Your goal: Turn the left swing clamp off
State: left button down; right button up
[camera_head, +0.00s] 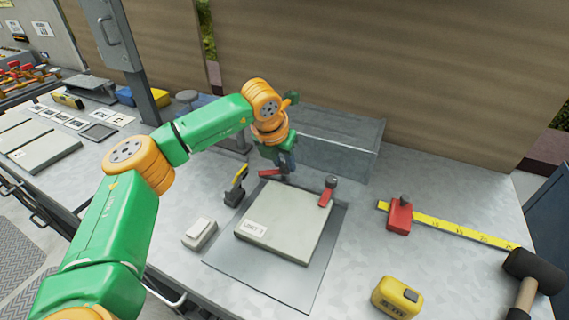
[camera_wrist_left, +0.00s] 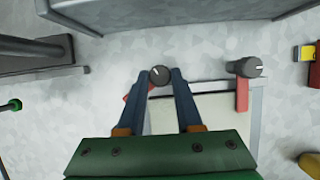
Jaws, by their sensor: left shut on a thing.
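The left swing clamp has a dark round knob (camera_wrist_left: 159,75) and a red arm (camera_head: 269,172). It stands at the back edge of a pale flat panel (camera_head: 285,222) labelled "UNIT 2" or similar. My left gripper (camera_head: 286,168) reaches down over this clamp. In the wrist view its blue fingers (camera_wrist_left: 159,82) are shut on the knob, one on each side. The red arm points left in the head view, along the panel's back edge; the fingers partly hide it. The right swing clamp (camera_head: 327,191) has its red arm pointing forward over the panel. My right gripper is not in view.
A grey metal box (camera_head: 340,145) stands close behind the clamps. A black and yellow tool (camera_head: 236,186) and a pale switch box (camera_head: 200,234) are left of the panel.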

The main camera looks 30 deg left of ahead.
pick_arm(q)
jog(key=m+h+p, duration=0.1)
jog(key=m, duration=0.2)
jog(key=shift+a+r, duration=0.15)
jog(key=shift+w+a+m+g+h+p, duration=0.15)
jog(key=shift+m+h+p, duration=0.25)
jog(key=shift+m, duration=0.45)
jog(key=shift+s+d+m+g+h+p, duration=0.15)
jog(key=shift+m+h+p, duration=0.25)
jog(key=shift+m, duration=0.45)
jog(key=shift+w+a, duration=0.1)
jog(key=c, duration=0.6)
grip_release()
jog(key=v, duration=0.7)
jog(key=shift+b, duration=0.35)
